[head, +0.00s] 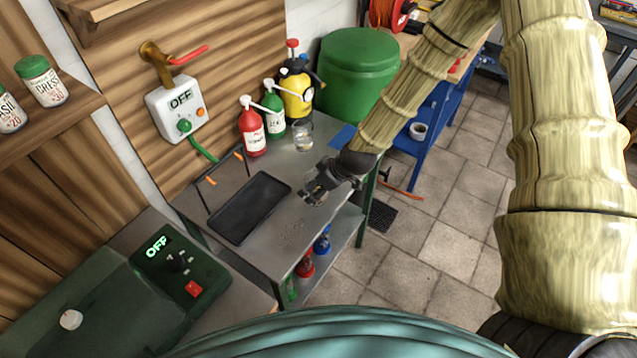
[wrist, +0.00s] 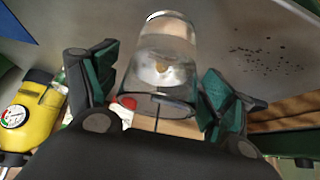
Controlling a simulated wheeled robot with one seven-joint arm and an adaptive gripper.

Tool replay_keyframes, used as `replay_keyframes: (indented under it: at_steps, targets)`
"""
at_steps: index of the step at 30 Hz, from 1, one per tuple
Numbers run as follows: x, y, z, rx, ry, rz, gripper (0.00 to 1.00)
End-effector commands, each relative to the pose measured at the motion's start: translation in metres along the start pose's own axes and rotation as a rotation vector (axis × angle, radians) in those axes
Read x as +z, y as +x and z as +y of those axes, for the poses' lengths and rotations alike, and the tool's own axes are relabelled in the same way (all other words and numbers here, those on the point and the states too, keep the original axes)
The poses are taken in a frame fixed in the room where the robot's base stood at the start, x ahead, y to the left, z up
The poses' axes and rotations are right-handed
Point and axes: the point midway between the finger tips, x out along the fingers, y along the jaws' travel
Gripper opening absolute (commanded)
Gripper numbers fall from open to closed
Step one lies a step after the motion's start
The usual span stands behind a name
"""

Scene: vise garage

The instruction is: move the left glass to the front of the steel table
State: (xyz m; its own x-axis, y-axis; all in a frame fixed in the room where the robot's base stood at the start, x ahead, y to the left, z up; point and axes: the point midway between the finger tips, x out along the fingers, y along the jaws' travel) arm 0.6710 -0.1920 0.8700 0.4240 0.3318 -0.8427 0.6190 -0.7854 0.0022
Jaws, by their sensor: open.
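A clear glass (wrist: 165,50) stands between the two fingers of my gripper (wrist: 160,80) in the wrist view. The fingers are open on either side of it, and I cannot tell whether either one touches it. In the head view my gripper (head: 314,190) is low over the right part of the steel table (head: 262,262), and it largely hides this glass. Another clear glass (head: 303,136) stands farther back on the table, beside the green bottle.
A black tray (head: 248,208) lies on the table's left part. A red bottle (head: 252,128), a green bottle (head: 273,112) and a yellow sprayer (head: 297,88) stand at the back. The front of the table is clear except for dark specks (head: 291,234).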

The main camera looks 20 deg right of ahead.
Motion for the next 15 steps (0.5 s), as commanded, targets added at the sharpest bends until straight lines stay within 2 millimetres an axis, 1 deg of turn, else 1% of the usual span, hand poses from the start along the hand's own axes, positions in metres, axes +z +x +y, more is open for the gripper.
replay_keyframes:
  at_steps: [5,8,15]
  targets:
    - [-0.002,-0.006,0.001,0.001,-0.001,0.001,0.82]
    - [-0.001,-0.014,0.0,0.001,-0.001,0.001,0.82]
    - [-0.002,-0.039,0.001,0.002,0.001,0.002,0.82]
